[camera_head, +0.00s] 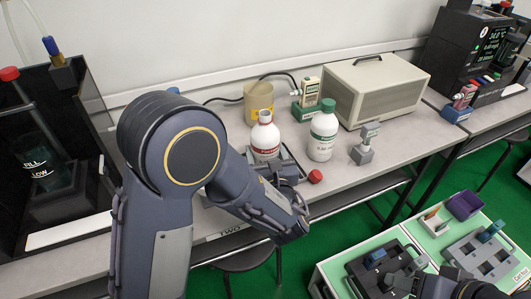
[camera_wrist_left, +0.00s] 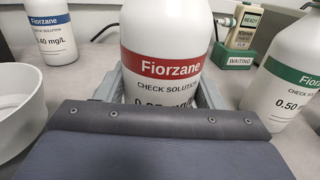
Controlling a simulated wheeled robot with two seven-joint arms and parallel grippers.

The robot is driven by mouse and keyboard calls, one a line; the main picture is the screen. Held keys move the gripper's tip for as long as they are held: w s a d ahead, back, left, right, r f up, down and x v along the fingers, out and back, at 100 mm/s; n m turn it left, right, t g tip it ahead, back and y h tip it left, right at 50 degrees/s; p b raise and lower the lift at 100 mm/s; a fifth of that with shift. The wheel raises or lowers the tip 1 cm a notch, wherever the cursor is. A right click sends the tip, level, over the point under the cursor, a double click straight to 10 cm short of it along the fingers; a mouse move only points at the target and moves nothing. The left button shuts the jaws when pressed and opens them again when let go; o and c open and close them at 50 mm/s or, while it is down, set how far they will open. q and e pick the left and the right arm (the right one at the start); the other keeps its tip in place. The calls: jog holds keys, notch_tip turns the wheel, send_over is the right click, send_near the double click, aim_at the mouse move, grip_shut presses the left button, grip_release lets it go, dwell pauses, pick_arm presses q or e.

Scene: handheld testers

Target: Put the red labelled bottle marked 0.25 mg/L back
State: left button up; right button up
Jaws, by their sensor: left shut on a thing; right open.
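The red-labelled Fiorzane bottle (camera_head: 265,138) stands upright on the bench, its neck apparently uncapped. In the left wrist view the bottle (camera_wrist_left: 162,62) fills the middle, and its concentration line is partly hidden by my gripper. My left gripper (camera_head: 277,168) is shut on this bottle low on its body, its grey fingers (camera_wrist_left: 160,92) on either side; my arm hides part of this in the head view. A red cap (camera_head: 315,176) lies near the bench's front edge. My right gripper (camera_head: 408,272) is open at the lower right, over the green-topped cart.
A green-labelled bottle (camera_head: 323,135) stands close on the right. A blue-labelled bottle (camera_wrist_left: 52,32) and a white round vessel (camera_wrist_left: 15,105) are on the left. Behind are a yellowish beaker (camera_head: 258,100), a meter in a green dock (camera_head: 307,98) and a beige case (camera_head: 375,88).

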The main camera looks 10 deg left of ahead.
pick_arm(q)
jog(key=shift+f, duration=0.1)
jog(key=o, duration=1.3)
jog(key=shift+o, duration=0.2)
jog(key=shift+r, duration=0.25)
jog(key=v, duration=1.2)
jog(key=shift+f, duration=0.1)
jog(key=shift+s, duration=0.15)
